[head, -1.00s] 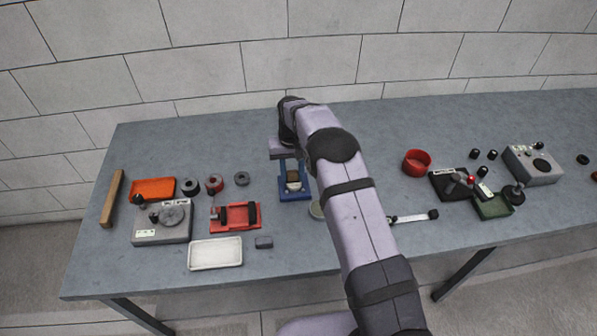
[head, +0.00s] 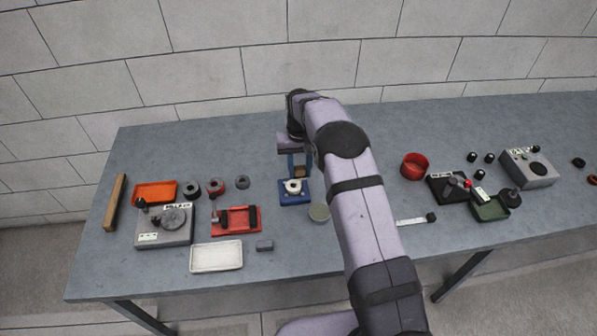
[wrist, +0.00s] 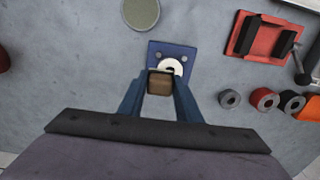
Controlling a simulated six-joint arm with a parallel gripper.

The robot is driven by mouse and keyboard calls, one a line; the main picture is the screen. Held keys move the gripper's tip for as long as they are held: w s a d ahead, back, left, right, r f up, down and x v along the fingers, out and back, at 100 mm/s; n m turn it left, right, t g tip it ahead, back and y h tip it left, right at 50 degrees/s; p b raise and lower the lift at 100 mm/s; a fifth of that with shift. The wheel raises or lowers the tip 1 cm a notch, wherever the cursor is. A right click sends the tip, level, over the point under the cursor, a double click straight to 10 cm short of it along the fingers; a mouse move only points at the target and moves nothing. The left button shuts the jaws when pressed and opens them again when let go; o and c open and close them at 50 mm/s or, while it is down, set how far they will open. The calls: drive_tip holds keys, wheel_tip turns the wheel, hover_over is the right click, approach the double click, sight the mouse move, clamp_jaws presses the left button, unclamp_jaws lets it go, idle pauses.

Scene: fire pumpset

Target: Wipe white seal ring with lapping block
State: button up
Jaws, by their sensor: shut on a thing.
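The white seal ring (head: 293,187) sits on a blue base (head: 296,199) near the middle of the table. In the wrist view the ring (wrist: 171,66) is partly hidden behind the held block, and the blue base (wrist: 159,50) shows around it. My gripper (head: 298,170) has blue fingers and stands just behind the ring in the head view. In the wrist view my gripper (wrist: 160,84) is shut on a brown lapping block (wrist: 160,82). The block seems to be above the table and apart from the ring, but its height is hard to tell.
A grey-green disc (head: 319,212) lies right of the base. A red fixture (head: 236,220), a small grey block (head: 264,245) and a white tray (head: 216,256) lie to the left. A red cup (head: 414,166) stands right of my arm. The table behind the base looks clear.

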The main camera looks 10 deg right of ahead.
drive_tip(key=shift+r+p, duration=1.1)
drive_tip(key=shift+r, duration=1)
